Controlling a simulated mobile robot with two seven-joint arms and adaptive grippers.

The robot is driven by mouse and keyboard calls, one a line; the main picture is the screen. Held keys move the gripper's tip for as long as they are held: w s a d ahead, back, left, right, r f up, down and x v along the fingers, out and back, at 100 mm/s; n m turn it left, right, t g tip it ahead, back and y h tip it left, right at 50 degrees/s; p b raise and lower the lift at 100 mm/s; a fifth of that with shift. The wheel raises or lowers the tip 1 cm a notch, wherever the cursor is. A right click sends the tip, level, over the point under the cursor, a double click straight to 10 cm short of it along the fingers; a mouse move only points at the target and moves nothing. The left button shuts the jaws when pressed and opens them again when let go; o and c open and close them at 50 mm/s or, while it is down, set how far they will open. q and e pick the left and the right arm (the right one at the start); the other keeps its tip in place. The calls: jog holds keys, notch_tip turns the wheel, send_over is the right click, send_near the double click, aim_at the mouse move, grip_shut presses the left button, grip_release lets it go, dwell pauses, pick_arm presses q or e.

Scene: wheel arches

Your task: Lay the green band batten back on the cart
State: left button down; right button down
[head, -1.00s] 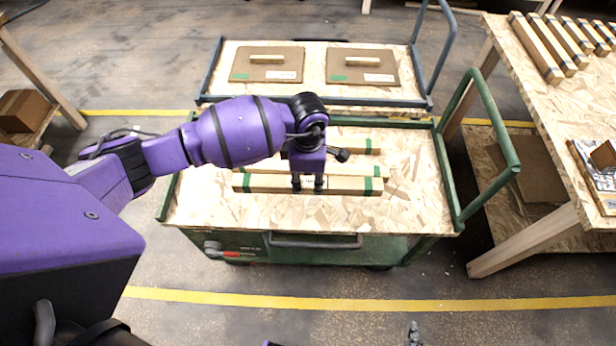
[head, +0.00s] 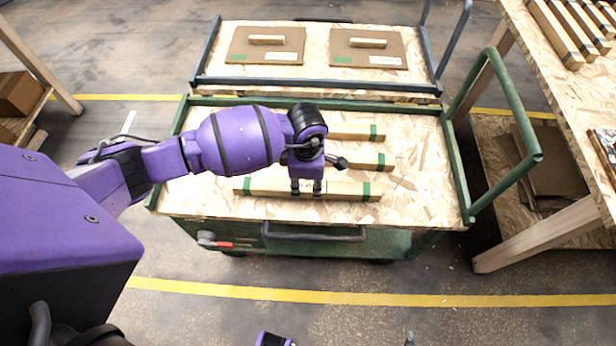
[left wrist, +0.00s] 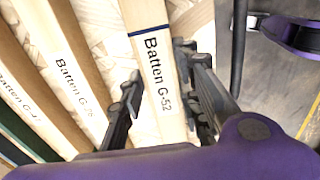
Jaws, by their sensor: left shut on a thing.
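The green band batten (head: 345,191), a pale wood bar with a green band near each end, lies lengthwise across the front part of the green cart (head: 420,200). My left gripper (head: 308,190) comes down over its middle and is shut on it. In the left wrist view the held batten (left wrist: 160,75) reads "Batten G-52" and sits between the two fingers. I cannot tell whether its underside touches the cart's board. My right gripper is not in view; only small purple and grey parts of mine show at the bottom edge.
Two more green-banded battens, a middle one (head: 360,160) and a rear one (head: 352,132), lie behind on the cart. A second cart (head: 317,62) with two brown panels stands behind. A workbench (head: 570,110) with dark-banded battens is at right. Board is free right of the battens.

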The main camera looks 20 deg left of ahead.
pick_arm(q)
jog(key=shift+f, duration=0.35)
jog(key=c, duration=1.2)
grip_release()
jog(key=shift+r, duration=0.15)
notch_tip(320, 180, up, 12)
